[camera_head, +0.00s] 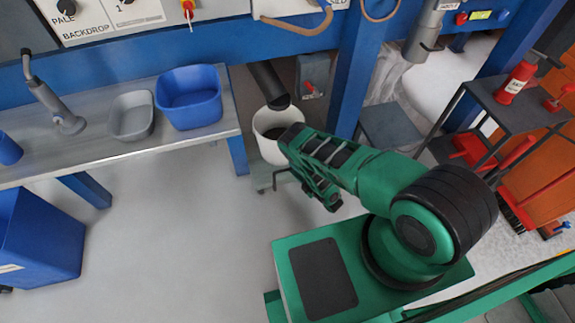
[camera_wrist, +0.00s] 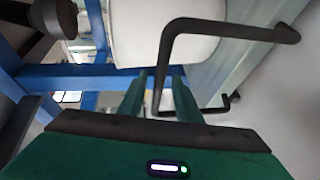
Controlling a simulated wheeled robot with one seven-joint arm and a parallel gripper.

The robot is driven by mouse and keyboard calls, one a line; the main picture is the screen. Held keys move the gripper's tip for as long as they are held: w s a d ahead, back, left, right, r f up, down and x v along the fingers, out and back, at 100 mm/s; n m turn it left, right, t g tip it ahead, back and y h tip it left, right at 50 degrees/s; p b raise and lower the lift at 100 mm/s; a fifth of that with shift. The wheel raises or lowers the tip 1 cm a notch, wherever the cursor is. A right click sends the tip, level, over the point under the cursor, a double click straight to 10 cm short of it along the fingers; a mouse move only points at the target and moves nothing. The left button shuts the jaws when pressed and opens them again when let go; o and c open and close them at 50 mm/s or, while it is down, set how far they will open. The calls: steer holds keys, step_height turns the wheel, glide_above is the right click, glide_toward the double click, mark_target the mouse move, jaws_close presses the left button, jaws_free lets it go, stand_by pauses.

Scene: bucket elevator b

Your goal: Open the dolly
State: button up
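The dolly (camera_head: 262,180) is a low grey-green platform under a white bucket (camera_head: 268,140), below the dark spout; my arm partly hides it. In the wrist view a bent black bar (camera_wrist: 225,30), which appears to be the dolly's handle, crosses in front of the white bucket (camera_wrist: 150,40). My gripper (camera_wrist: 160,85) has two green fingers set apart, and the lower part of the bar shows between them. I cannot tell whether either finger touches it. In the head view my arm reaches over beside the bucket, and the fingertips are not clear.
A dark spout (camera_head: 268,84) hangs over the bucket. A blue post (camera_head: 356,65) stands just right of it. A grey bench (camera_head: 85,155) with a blue tub (camera_head: 189,97) is at the left. A dark shelf (camera_head: 505,112) is at the right. The floor at lower left-centre is clear.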

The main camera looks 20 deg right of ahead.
steer(key=shift+x, duration=2.35)
jaws_close()
